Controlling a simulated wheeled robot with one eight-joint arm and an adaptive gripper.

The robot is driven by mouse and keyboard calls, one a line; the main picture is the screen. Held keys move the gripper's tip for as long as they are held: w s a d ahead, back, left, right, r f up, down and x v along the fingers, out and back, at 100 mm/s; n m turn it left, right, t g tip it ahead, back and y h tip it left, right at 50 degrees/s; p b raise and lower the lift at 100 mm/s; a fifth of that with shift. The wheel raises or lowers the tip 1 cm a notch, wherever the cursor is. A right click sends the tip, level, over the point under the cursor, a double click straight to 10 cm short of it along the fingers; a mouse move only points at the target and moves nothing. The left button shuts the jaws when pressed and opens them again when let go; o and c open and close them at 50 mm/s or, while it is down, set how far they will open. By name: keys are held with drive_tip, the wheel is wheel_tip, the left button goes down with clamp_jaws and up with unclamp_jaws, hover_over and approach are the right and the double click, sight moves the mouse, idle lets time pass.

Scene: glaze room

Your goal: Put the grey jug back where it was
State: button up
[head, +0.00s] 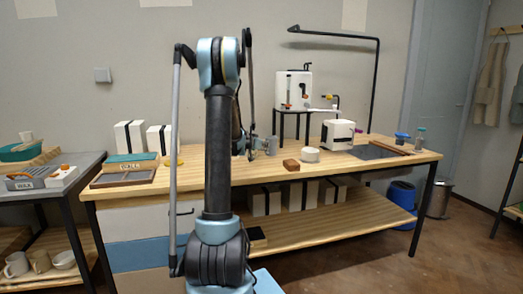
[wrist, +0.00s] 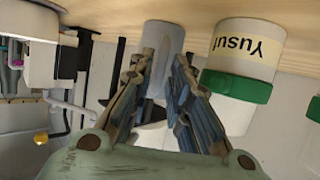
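The grey jug (wrist: 163,38) shows between the fingers of my gripper (wrist: 162,62) in the wrist view, which is upside down. Its base end is at the wooden bench top. The two fingertips overlap its left and right edges, and I cannot tell whether they touch it. In the head view a small grey vessel (head: 271,146), perhaps this jug, stands on the bench just right of my arm. My gripper is mostly hidden behind my arm there.
A white jar labelled Yusuf (wrist: 243,50), with a green lid, stands close beside the right finger. A side table (head: 60,189) stands left.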

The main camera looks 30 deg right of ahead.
drive_tip(key=v, duration=1.2)
drive_tip(key=s+a+f+n+g+y, duration=0.1)
drive_tip(key=s+a+f+n+y, duration=0.15)
drive_tip(key=s+a, duration=0.65)
drive_tip(key=s+a+f+n+g+y, duration=0.1)
drive_tip(key=s+a+n+y, duration=0.15)
drive_tip(key=s+a, duration=0.6)
drive_tip(key=s+a+f+n+g+y, duration=0.1)
drive_tip(key=s+a+f+n+y, duration=0.2)
drive_tip(key=s+a+f, duration=0.3)
drive_tip(key=s+a+f+n+g+y, duration=0.1)
drive_tip(key=s+a+f+n+y, duration=0.2)
drive_tip(key=s+a, duration=1.2)
wheel_tip(320, 180, down, 3)
drive_tip(key=shift+a+f+n+g+y, duration=0.1)
drive_tip(key=shift+a+n+g+y, duration=0.25)
drive_tip(key=shift+n, duration=0.25)
drive_tip(key=shift+d, duration=0.15)
